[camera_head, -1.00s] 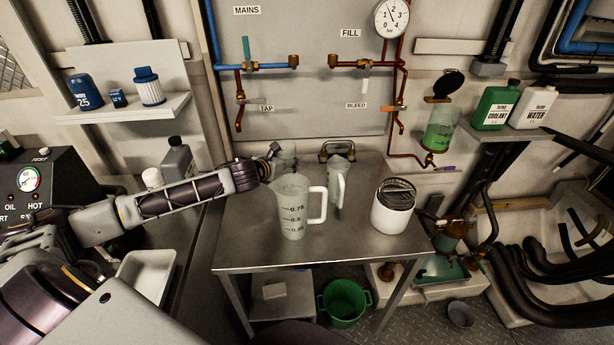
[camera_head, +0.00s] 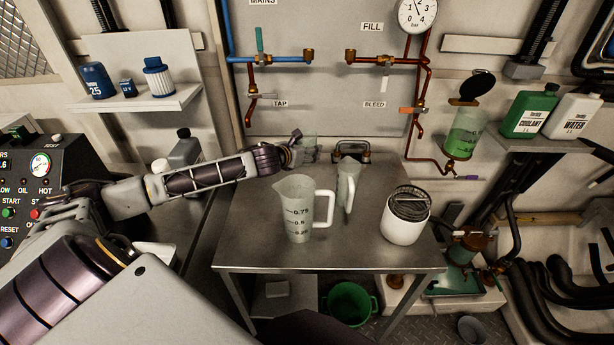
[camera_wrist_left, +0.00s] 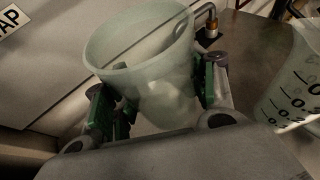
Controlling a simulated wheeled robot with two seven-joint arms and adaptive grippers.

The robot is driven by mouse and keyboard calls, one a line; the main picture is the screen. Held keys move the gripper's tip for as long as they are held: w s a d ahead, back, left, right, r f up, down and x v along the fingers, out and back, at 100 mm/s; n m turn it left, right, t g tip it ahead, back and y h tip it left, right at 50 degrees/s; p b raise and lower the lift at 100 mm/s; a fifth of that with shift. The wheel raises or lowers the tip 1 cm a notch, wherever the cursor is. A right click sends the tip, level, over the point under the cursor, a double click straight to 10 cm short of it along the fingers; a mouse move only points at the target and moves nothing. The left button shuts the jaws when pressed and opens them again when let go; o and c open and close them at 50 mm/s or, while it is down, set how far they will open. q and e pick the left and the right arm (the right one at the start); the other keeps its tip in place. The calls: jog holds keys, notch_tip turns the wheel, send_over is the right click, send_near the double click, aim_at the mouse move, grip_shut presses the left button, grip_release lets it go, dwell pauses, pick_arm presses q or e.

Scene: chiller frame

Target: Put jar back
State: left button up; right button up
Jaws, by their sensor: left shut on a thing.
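A translucent pale-green jar (camera_wrist_left: 140,62) fills the middle of the left wrist view, its open rim facing up. My left gripper (camera_wrist_left: 160,98) is shut on it, with one green-padded finger on each side. In the head view the jar (camera_head: 309,142) shows small behind my left gripper (camera_head: 298,150), over the back left of the steel table (camera_head: 260,255). I cannot tell whether its base touches the table. My right gripper is out of view.
A graduated jug (camera_head: 298,228) stands in front of the gripper. A second pale vessel with a handle (camera_head: 346,180) and a white canister with a mesh top (camera_head: 403,226) stand to the right. Pipes and the tap (camera_head: 250,120) are on the wall behind. The table's front strip is clear.

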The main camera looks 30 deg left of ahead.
pick_arm(q)
notch_tip(320, 180, down, 4)
jog(key=shift+f+b, duration=0.2)
jog(key=shift+b, duration=0.15)
jog(key=shift+f, duration=0.55)
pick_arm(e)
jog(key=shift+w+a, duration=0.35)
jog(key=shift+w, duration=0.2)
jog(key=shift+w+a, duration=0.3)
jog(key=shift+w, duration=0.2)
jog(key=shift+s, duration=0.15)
pick_arm(q)
jog(key=shift+f, duration=0.9)
jog(key=shift+f+b, duration=0.3)
jog(key=shift+f, duration=0.7)
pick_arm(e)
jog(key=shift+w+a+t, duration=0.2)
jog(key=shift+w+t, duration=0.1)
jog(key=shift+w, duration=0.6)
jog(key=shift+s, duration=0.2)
